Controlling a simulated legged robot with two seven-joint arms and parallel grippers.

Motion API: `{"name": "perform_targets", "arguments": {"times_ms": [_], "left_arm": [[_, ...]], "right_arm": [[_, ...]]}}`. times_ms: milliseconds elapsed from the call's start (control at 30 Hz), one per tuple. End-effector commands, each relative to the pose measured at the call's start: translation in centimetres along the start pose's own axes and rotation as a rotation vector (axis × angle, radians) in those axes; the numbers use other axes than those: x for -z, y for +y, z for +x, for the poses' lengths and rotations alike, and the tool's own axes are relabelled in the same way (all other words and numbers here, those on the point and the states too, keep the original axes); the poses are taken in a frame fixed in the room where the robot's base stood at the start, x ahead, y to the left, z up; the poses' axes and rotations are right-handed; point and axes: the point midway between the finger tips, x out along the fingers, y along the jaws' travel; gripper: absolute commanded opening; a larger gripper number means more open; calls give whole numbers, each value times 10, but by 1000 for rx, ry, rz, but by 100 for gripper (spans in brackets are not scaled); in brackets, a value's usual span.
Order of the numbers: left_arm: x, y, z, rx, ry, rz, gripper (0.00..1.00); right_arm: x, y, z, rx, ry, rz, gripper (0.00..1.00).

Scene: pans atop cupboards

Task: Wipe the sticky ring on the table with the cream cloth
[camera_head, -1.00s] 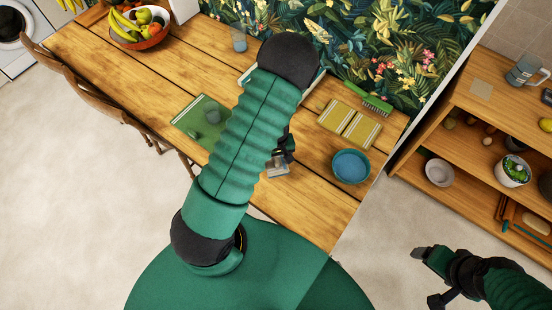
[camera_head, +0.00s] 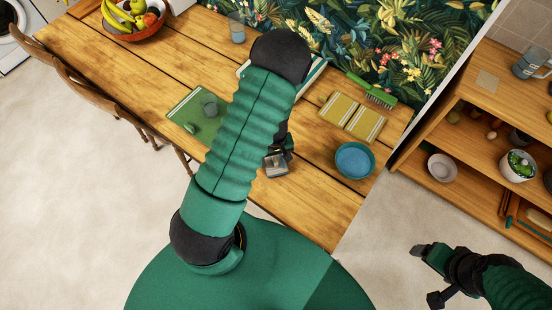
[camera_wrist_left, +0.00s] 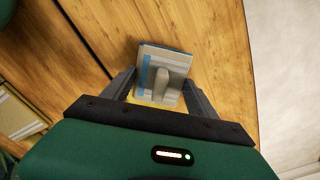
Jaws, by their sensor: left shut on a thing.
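My left gripper (camera_head: 279,157) is low over the near right part of the wooden table (camera_head: 322,200). In the left wrist view my left gripper (camera_wrist_left: 160,88) is shut on a small pale, folded-looking piece with a blue edge (camera_wrist_left: 178,62); it also shows in the head view (camera_head: 277,167). It may be the cream cloth, but its colour looks greyish here. I cannot tell whether it touches the table. The sticky ring is not visible; the arm or held piece may hide it. My right gripper (camera_head: 427,272) is off the table at the lower right, with its opening unclear.
A blue bowl (camera_head: 355,161), striped yellow cloth (camera_head: 351,117) and green brush (camera_head: 371,89) lie right of my arm. A fruit bowl (camera_head: 134,31) and glass (camera_head: 236,29) stand farther back. Shelves (camera_head: 470,165) stand right.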

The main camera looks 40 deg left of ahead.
Motion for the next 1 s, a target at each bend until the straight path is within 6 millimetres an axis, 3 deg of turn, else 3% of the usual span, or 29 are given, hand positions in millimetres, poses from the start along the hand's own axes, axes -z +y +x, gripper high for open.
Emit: {"name": "perform_targets", "arguments": {"times_ms": [633, 867, 1000], "left_arm": [[0, 0, 12, 0, 0, 1, 35], [2, 2, 10, 1, 1, 1, 35], [12, 14, 9, 2, 1, 2, 35]], "right_arm": [[-2, 0, 11, 0, 0, 0, 79], [-2, 0, 7, 0, 0, 0, 79], [1, 0, -4, 0, 0, 0, 79]]}}
